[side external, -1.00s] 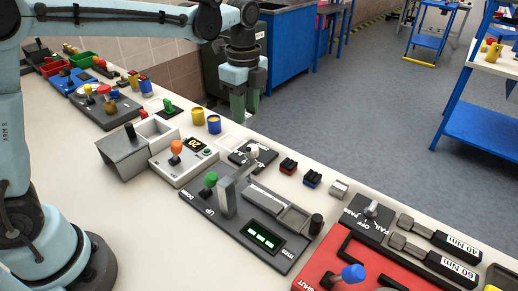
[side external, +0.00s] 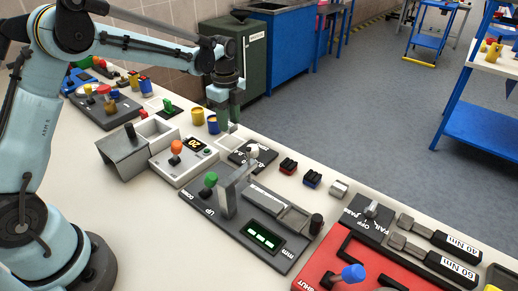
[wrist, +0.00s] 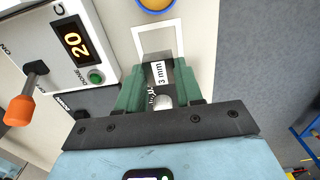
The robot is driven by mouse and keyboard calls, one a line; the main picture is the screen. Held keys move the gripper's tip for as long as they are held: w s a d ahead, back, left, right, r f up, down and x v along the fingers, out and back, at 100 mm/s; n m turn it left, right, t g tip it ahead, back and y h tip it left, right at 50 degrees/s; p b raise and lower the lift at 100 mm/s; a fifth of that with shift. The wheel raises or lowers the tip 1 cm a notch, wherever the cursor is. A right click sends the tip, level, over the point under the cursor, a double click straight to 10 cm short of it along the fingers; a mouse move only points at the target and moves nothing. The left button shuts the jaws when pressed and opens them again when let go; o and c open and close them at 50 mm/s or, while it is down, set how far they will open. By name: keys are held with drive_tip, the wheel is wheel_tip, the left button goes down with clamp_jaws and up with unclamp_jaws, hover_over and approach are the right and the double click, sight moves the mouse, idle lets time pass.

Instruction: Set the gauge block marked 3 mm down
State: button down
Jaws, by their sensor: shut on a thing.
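My gripper (side external: 225,118) is shut on the gauge block marked 3 mm (wrist: 158,72). The block is grey with a white label and sits between the green fingers (wrist: 157,92) in the wrist view. In the side view, only a small grey part of it shows below the fingers, low over the bench. A white square outline (wrist: 139,42) on the bench lies just ahead of the block in the wrist view. Whether the block touches the bench is hard to tell.
A yellow cup (side external: 197,116) and a blue-yellow one (side external: 213,125) stand close to my fingers. A control box reading 20 (side external: 193,145) and the UP/DOWN measuring fixture (side external: 262,205) are nearby. The bench's far edge runs behind the gripper.

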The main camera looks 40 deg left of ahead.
sight(230, 131)
drive_tip(key=shift+f, duration=2.05)
drive_tip(key=shift+f, duration=0.15)
drive_tip(key=c, duration=0.7)
unclamp_jaws()
drive_tip(key=shift+c, duration=0.2)
